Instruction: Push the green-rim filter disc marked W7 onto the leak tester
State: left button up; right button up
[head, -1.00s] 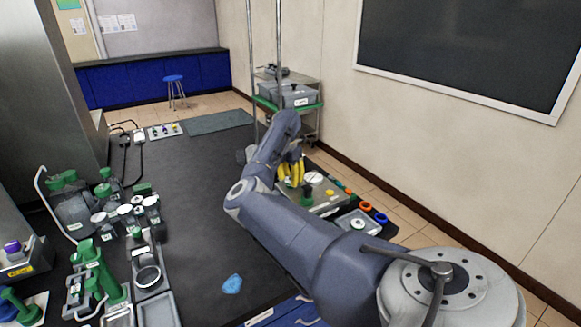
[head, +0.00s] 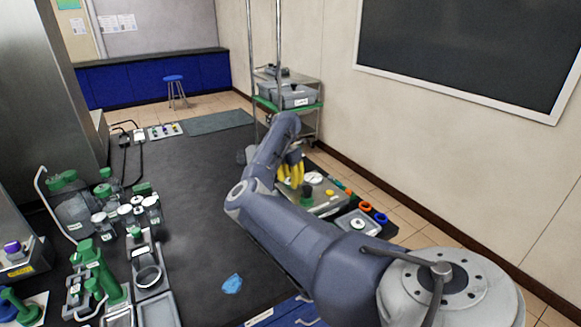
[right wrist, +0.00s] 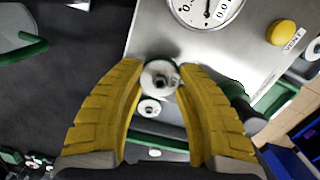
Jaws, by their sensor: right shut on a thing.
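My right gripper (right wrist: 160,85) has yellow fingers closed on a small round grey-white filter disc (right wrist: 160,77). Its mark cannot be read, and its rim is largely hidden by the fingertips. The leak tester (right wrist: 205,45) is a silver panel with a dial gauge and a yellow button marked VENT; the held disc is in front of its near edge in this view. A dark green part (right wrist: 232,88) shows beside the right finger, partly hidden. In the head view my right gripper (head: 290,173) is over the left side of the tester (head: 325,208). My left gripper is out of view.
A grey tray (head: 342,228) with a white, green-ringed disc stands in front of the tester. Orange and blue rings (head: 373,211) lie to its right. Green-capped bottles and fixtures (head: 125,210) fill the left bench. The dark bench middle (head: 190,190) is mostly clear.

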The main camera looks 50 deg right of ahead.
jog(key=shift+f, duration=0.1)
dwell(0.3)
jog(key=o, duration=1.5)
jog(key=shift+r, duration=3.5)
grip_shut()
